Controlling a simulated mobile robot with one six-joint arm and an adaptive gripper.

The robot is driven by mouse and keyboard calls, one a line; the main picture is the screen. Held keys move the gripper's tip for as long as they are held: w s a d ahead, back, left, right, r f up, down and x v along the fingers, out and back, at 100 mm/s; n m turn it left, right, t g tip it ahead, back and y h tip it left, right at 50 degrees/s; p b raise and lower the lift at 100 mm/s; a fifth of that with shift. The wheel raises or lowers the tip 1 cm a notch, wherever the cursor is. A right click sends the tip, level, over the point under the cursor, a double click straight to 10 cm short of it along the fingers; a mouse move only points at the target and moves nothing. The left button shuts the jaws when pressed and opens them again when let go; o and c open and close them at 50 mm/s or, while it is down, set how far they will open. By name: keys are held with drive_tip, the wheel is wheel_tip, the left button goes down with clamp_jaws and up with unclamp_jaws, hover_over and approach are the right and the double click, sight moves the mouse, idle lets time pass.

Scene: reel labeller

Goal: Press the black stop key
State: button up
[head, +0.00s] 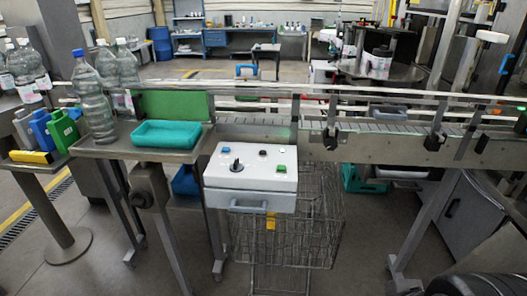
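A white control box (250,188) with a sloped top panel stands in the middle of the head view, in front of the conveyor. A small black key (263,153) sits near the upper middle of the panel. I take it for the stop key; no label is readable. A blue key (225,151) lies at the upper left and a green key (281,169) at the lower right. A larger black knob (236,165) stands left of the middle. My gripper is not in view, and nothing covers the panel.
A grey handle (248,205) juts from the box's front. A wire basket (300,228) stands below and behind it. To the left, a table holds a teal tray (167,141) and clear bottles (91,105). The conveyor (390,143) runs behind. The floor in front shows free room.

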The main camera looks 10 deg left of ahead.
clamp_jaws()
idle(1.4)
